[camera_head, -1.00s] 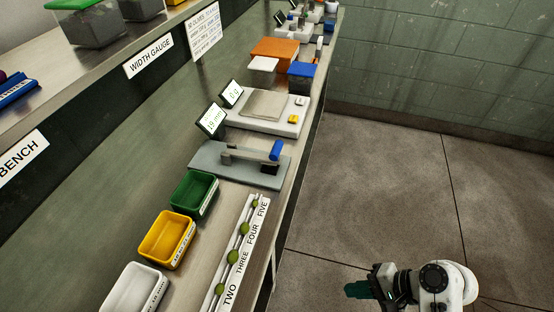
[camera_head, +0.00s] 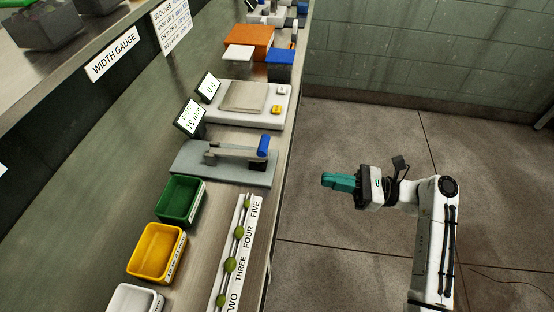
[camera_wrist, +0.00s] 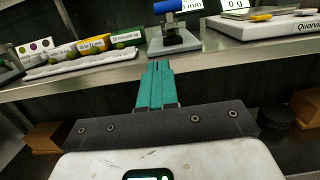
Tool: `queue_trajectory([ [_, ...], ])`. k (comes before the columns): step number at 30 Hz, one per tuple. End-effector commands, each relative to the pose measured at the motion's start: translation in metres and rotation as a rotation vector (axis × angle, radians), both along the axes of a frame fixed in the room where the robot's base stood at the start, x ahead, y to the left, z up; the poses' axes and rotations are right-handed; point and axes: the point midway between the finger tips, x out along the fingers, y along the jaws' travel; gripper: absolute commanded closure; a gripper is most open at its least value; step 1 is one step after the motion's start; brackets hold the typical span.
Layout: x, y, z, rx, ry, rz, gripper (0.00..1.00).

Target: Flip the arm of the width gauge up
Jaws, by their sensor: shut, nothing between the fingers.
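The width gauge (camera_head: 222,168) stands on the bench, a grey plate with a dark lever arm (camera_head: 238,151) lying roughly level across it. The arm carries a blue handle (camera_head: 263,145) at its right end, near the bench edge. A display (camera_head: 190,118) behind it reads 19 mm. In the wrist view the blue handle (camera_wrist: 167,6) is at the top, cut by the frame edge, above the gauge base (camera_wrist: 172,42). My gripper (camera_head: 324,180) has teal fingers, shut and empty, over the floor right of the bench, apart from the gauge. The fingers (camera_wrist: 157,66) point toward the bench in the wrist view.
A white scale (camera_head: 240,104) sits beyond the gauge. Green (camera_head: 180,199) and yellow (camera_head: 157,252) bins and a labelled strip with olives (camera_head: 245,240) lie on the near side. The bench edge (camera_wrist: 110,73) runs across the wrist view. Floor right of the bench is open.

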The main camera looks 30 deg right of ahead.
Motion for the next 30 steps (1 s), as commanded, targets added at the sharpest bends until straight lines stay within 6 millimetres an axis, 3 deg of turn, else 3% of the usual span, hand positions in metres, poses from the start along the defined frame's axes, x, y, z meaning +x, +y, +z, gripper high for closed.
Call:
queue_trajectory([
  [8,0.005,0.008,0.001,-0.002,0.0,0.002,1.0],
  [23,0.058,0.082,0.013,-0.003,-0.001,0.005,1.0],
  [30,0.07,0.097,0.038,-0.004,-0.002,0.002,1.0],
])
